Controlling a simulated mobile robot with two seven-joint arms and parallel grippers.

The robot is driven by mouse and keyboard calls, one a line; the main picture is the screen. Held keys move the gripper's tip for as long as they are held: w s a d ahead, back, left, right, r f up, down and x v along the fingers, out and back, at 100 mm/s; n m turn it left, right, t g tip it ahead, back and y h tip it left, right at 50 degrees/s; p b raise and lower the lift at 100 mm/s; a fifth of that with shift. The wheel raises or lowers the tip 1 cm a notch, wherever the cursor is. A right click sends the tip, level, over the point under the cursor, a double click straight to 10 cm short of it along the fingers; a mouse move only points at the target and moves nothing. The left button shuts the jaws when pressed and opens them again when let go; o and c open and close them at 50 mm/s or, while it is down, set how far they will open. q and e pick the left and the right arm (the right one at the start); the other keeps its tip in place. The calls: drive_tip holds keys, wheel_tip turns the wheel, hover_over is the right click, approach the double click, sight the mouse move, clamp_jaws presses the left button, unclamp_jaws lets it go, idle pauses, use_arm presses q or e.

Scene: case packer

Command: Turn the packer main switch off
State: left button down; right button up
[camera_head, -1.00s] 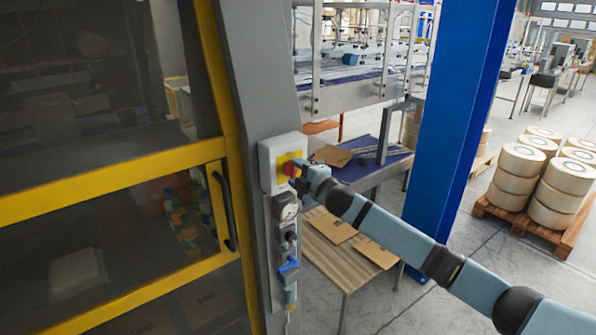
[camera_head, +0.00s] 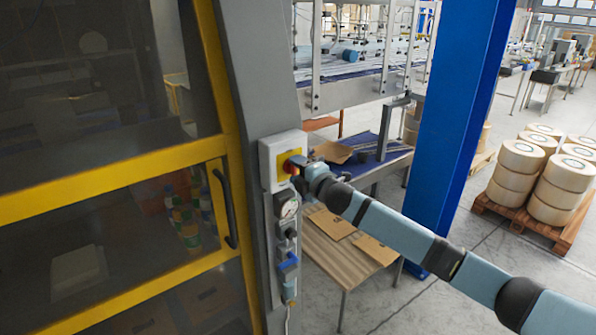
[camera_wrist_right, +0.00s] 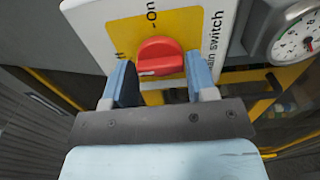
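The packer main switch is a red rotary knob (camera_wrist_right: 160,57) on a yellow plate (camera_wrist_right: 180,25) of a white box (camera_head: 266,165) on the grey machine post. In the right wrist view the labels "On" and "main switch" run sideways beside the knob. My right gripper (camera_wrist_right: 161,80) is open, with one finger on each side of the knob and a visible gap at each side. In the head view the right gripper (camera_head: 298,168) is right at the front of the box and partly hides the knob. My left gripper is not in view.
A gauge (camera_head: 287,206) and a blue-handled valve (camera_head: 289,262) sit below the box. The yellow-framed machine door with a black handle (camera_head: 224,208) is at left. A blue column (camera_head: 455,130) stands behind my right arm. A table with cardboard (camera_head: 330,222) is beyond.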

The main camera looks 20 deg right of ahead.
drive_tip(key=o, duration=0.3)
drive_tip(key=b+v, duration=0.3)
drive_tip(key=v, duration=1.1)
